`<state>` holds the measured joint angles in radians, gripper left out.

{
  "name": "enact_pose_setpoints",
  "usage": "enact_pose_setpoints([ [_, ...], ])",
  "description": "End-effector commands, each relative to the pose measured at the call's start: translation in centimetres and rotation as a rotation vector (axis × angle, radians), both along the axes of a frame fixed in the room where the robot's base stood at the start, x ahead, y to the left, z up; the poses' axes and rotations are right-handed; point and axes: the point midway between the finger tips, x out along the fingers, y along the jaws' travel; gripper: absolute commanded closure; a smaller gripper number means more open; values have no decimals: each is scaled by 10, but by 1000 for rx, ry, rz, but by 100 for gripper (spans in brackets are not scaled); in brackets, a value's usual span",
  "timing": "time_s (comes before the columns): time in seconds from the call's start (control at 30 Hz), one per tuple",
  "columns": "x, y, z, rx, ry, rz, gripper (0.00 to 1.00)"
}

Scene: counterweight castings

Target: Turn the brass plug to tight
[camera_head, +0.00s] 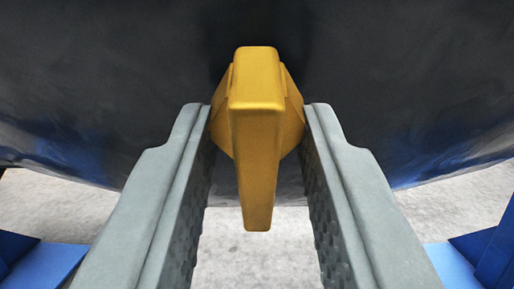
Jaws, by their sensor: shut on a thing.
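The brass plug (257,110) is a yellow-gold piece with a tapering handle. It stands out from a dark casting (120,70) in the middle of the camera_head view. The handle's narrow end points down in the picture. My gripper (257,125) has one grey finger on each side of the plug. Its fingertips meet the plug's wider body at left and right, so it is shut on the plug. The lower part of the handle hangs between the fingers, clear of both. The plug's seat in the casting is hidden behind the handle.
The dark, curved casting fills the upper part of the view. Blue parts (42,262) show at the lower left, and more blue parts (475,250) at the lower right. Pale grey floor (262,262) lies below the casting.

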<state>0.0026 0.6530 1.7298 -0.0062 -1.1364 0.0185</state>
Motion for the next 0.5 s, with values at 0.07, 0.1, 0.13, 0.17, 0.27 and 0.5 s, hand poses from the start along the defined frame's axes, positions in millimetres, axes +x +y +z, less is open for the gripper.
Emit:
enact_pose_setpoints([
  [0.07,0,0,0,1,0,0,96],
  [0.1,0,0,0,1,0,0,96],
  [0.13,0,0,0,1,0,0,96],
  [0.17,0,0,0,1,0,0,96],
  [0.27,0,0,0,0,0,0,71],
  [0.5,0,0,0,0,0,0,69],
])
